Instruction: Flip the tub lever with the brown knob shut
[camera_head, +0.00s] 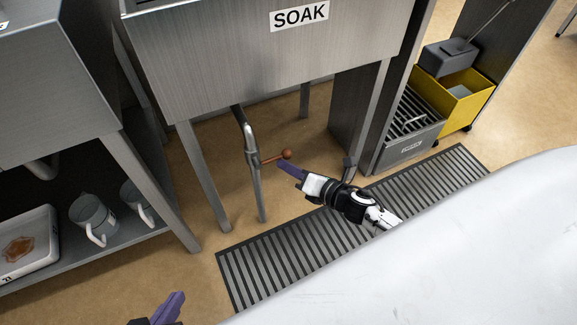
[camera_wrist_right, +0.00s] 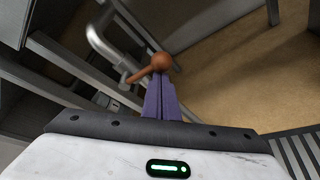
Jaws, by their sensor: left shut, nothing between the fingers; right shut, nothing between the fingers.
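The brown knob (camera_head: 286,154) sits on the end of a short lever (camera_head: 270,159) that sticks out to the right from the drain pipe (camera_head: 253,160) under the SOAK tub (camera_head: 270,60). My right gripper (camera_head: 281,166) is shut and empty, its purple fingertips close to the knob. In the right wrist view the knob (camera_wrist_right: 161,62) shows just beyond the tips of the purple fingers (camera_wrist_right: 160,98); I cannot tell whether they touch. The lever and grey pipe (camera_wrist_right: 105,40) lie to its left. My left gripper (camera_head: 168,308) shows at the bottom left edge, shut and empty, away from the tub.
A slatted floor grate (camera_head: 300,252) lies in front of the tub. Tub legs (camera_head: 203,175) stand on both sides of the pipe. A yellow bucket (camera_head: 466,98) stands at right.

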